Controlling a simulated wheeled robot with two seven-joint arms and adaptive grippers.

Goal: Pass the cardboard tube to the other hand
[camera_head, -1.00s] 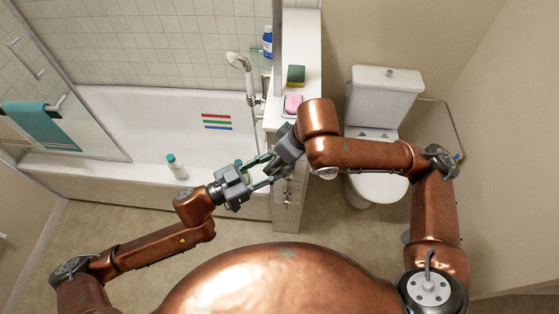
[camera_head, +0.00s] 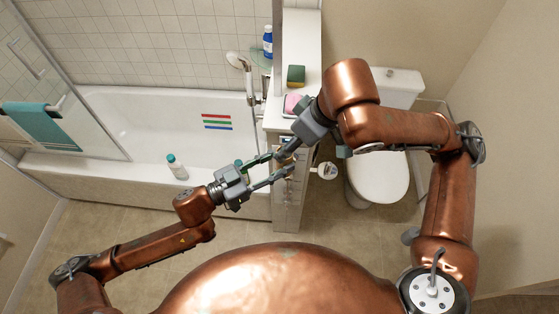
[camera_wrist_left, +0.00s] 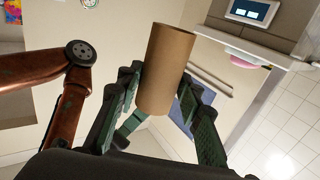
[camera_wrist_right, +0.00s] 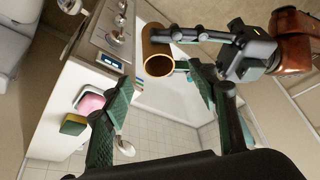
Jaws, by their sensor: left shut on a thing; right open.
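The cardboard tube is a plain brown hollow cylinder. In the left wrist view the tube (camera_wrist_left: 167,60) stands up between the fingers of my left gripper (camera_wrist_left: 158,95), which is shut on it. In the right wrist view the tube (camera_wrist_right: 158,45) shows its open end, with the left fingers across its side. My right gripper (camera_wrist_right: 160,85) is open and empty, with the tube beyond its fingertips and apart from them. In the head view the left gripper (camera_head: 277,165) is in front of the cabinet, and the tube is mostly hidden by the fingers.
A narrow cabinet top (camera_head: 300,45) behind the hands holds a green and yellow sponge (camera_head: 296,74) and a pink soap (camera_head: 292,103). The toilet (camera_head: 380,178) stands right, the bathtub (camera_head: 120,110) left, with a bottle (camera_head: 177,167) on its rim. The floor below is clear.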

